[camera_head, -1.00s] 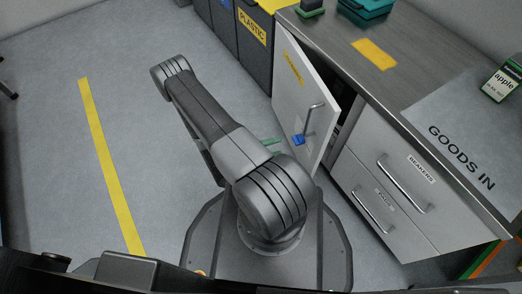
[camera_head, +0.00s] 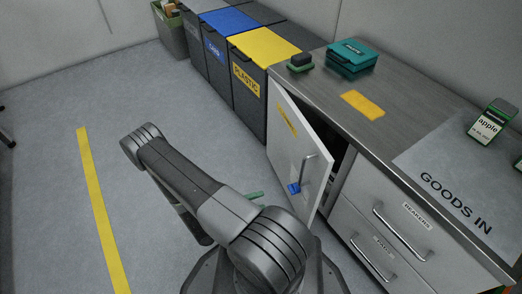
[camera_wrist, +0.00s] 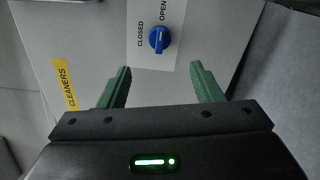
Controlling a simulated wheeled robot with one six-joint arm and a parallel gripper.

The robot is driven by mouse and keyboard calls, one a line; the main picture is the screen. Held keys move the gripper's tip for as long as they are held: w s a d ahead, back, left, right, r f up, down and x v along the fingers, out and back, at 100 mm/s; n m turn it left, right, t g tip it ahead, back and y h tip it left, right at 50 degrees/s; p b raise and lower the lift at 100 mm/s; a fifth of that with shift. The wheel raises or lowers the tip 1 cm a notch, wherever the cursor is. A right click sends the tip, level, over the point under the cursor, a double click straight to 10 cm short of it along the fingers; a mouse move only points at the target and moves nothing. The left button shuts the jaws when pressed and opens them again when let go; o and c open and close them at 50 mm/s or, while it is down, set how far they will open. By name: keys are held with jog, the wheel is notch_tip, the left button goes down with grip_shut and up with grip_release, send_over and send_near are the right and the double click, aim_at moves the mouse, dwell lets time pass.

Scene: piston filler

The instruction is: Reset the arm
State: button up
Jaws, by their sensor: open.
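My gripper (camera_wrist: 162,88) shows in the wrist view with its two green fingers spread apart and nothing between them. Beyond the fingertips is the cabinet door marked CLEANERS (camera_wrist: 95,40), with a blue knob (camera_wrist: 159,39) between the words CLOSED and OPEN. In the head view the door (camera_head: 292,150) stands ajar, with the blue knob (camera_head: 293,188) and a bar handle on its face. My arm is folded in front of the door, and a green finger of my gripper (camera_head: 254,195) shows beside the arm; the rest of the gripper is hidden.
Drawers labelled BEAKERS (camera_head: 389,212) and another label are right of the door. The worktop (camera_head: 330,85) carries a teal box (camera_head: 351,57) and an apple carton (camera_head: 490,122). Bins, one marked PLASTIC (camera_head: 247,85), stand behind. The floor left of the arm is clear, with a yellow line (camera_head: 98,200).

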aim_at(290, 191)
jog(key=shift+d, duration=0.1)
jog(key=shift+b+x, duration=1.35)
jog(key=shift+x, duration=5.15)
jog(key=shift+w, duration=0.1)
